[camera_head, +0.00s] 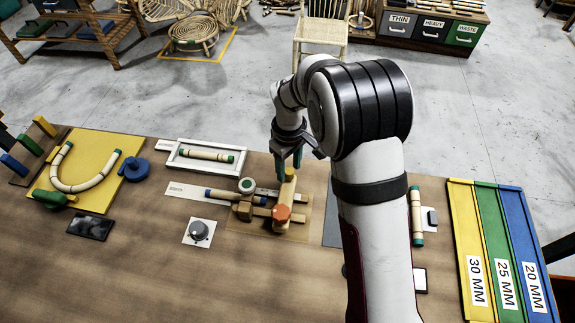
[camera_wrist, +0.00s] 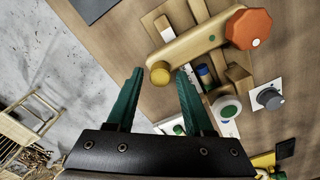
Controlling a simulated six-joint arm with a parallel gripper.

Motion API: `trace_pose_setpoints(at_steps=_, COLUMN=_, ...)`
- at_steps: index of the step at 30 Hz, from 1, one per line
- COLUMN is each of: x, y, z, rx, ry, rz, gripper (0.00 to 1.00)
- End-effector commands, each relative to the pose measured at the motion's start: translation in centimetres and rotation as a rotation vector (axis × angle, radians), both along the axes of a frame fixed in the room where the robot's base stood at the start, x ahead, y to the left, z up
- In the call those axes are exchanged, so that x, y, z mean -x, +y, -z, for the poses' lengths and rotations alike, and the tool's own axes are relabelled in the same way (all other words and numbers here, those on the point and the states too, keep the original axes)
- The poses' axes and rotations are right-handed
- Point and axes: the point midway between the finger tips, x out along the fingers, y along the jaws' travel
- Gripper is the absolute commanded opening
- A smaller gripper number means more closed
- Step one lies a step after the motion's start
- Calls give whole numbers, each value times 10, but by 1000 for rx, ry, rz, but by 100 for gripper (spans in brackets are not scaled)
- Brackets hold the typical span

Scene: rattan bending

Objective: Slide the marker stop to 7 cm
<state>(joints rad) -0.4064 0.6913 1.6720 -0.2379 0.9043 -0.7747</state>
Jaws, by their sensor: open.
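A wooden jig (camera_head: 265,212) stands on the table. It has an orange octagonal knob (camera_head: 281,213) on a wooden lever (camera_head: 289,190), and a white ring with a green centre (camera_head: 247,185). In the wrist view the lever (camera_wrist: 195,47) ends in a yellow round knob (camera_wrist: 160,72), with the orange knob (camera_wrist: 248,28) at its other end. I cannot tell which part is the marker stop, and no centimetre marks are legible. My gripper (camera_head: 290,167) is open over the lever's far end; in the wrist view its fingertips (camera_wrist: 160,73) appear either side of the yellow knob. Contact is unclear.
A grey dial (camera_head: 199,230) on a white plate sits left of the jig. A white tray (camera_head: 170,160) holds a rattan piece behind. A yellow board (camera_head: 105,150) with a bent rattan lies far left. Coloured size lanes (camera_head: 470,260) are at right. The front table is mostly clear.

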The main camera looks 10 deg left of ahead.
Motion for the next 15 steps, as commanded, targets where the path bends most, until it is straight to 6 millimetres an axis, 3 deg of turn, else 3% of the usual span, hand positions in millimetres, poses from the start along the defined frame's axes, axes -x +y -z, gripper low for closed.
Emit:
trace_pose_setpoints(at_steps=10, x=0, y=0, z=-1, rx=1, ry=1, rz=0, gripper=61)
trace_pose_setpoints(at_steps=15, x=0, y=0, z=-31, rx=-1, ry=-3, rz=0, gripper=61)
